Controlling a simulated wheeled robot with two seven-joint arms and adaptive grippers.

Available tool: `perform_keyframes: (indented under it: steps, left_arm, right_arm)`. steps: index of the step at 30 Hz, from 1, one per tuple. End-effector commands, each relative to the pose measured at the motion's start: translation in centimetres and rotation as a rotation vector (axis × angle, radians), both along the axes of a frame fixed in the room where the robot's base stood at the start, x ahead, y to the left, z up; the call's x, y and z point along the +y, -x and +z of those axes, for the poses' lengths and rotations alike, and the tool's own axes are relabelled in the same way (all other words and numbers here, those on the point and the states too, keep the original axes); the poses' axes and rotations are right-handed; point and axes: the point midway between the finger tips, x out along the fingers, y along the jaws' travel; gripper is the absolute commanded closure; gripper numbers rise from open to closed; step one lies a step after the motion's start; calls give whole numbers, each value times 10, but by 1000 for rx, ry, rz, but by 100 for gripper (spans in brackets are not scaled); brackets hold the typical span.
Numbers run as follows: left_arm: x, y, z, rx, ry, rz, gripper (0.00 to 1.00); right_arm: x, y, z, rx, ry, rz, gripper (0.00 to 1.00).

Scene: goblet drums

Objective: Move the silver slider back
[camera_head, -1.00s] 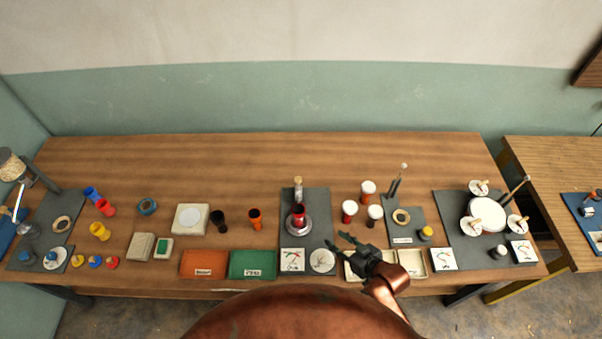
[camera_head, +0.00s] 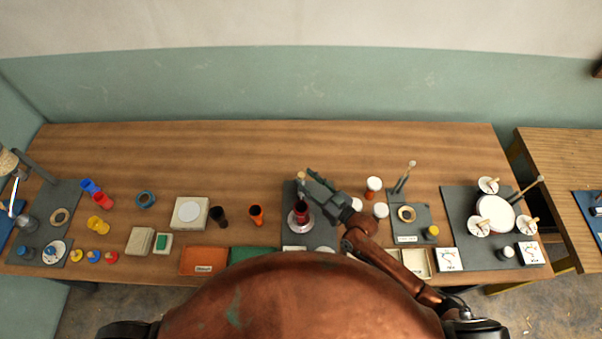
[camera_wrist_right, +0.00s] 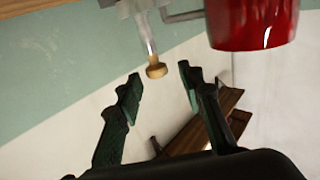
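My right gripper (camera_head: 308,178) reaches over the dark mat with the red goblet drum (camera_head: 302,211), its fingers apart and empty. In the right wrist view the fingertips (camera_wrist_right: 160,77) flank a small brass-coloured knob (camera_wrist_right: 157,71) on a pale rod; I cannot tell whether they touch it. The rod joins a silver fitting (camera_wrist_right: 130,7) at the top edge, probably the silver slider, mostly cut off. The knob end (camera_head: 300,175) also shows in the head view, beside the fingertips. My left gripper is not in view.
Orange (camera_head: 256,213) and black (camera_head: 221,215) cups stand left. The table's back strip is clear.

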Motion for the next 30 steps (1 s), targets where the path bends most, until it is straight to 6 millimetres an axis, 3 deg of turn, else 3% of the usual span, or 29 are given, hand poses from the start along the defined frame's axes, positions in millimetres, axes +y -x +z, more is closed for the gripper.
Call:
perform_keyframes:
  steps: [2, 5, 17, 30]
  left_arm:
    - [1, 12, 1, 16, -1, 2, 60]
    - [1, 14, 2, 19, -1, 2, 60]
    - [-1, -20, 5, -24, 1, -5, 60]
    - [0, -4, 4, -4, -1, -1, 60]
  right_arm:
    - [9, -9, 2, -1, 0, 1, 65]
    - [16, -16, 1, 0, 0, 1, 65]
    - [21, -21, 0, -1, 1, 1, 66]
    - [21, -21, 0, 0, 1, 1, 96]
